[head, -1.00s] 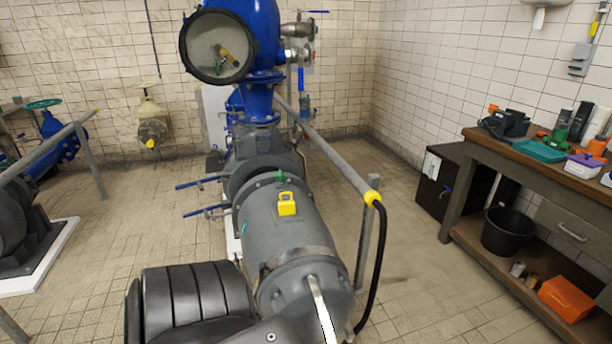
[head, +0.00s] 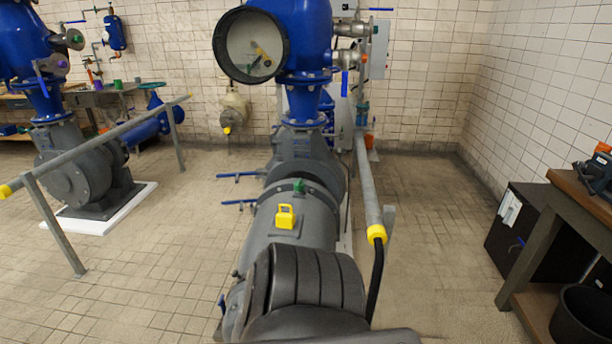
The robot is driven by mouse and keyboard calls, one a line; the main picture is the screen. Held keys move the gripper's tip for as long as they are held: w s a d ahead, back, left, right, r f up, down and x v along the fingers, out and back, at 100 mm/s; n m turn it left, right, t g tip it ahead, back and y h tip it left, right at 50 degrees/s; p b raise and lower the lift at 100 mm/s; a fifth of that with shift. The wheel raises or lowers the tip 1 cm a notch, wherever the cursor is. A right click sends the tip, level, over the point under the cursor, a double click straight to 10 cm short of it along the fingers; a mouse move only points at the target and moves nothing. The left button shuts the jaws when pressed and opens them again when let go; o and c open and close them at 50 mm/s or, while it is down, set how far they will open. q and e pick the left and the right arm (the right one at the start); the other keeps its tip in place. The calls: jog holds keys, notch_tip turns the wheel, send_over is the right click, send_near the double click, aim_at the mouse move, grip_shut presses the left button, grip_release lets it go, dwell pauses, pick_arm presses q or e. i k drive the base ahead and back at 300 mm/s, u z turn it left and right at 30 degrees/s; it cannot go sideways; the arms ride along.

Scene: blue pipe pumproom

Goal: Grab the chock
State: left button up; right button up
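No object is clearly recognisable as a chock in the head view. A small yellow block (head: 285,216) with a handle-like opening sits on top of the grey motor (head: 262,240); I cannot tell whether it is the chock. Neither of my grippers is in view.
A grey rail (head: 367,190) with a yellow end runs right of the motor. A workbench (head: 560,205) stands at right, with a black bin (head: 582,318) and a black cabinet (head: 520,235). Another pump (head: 85,175) and rail stand at left. Tiled floor between is clear.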

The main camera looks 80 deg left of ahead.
aim_at(284, 221)
jog(key=u, duration=1.3)
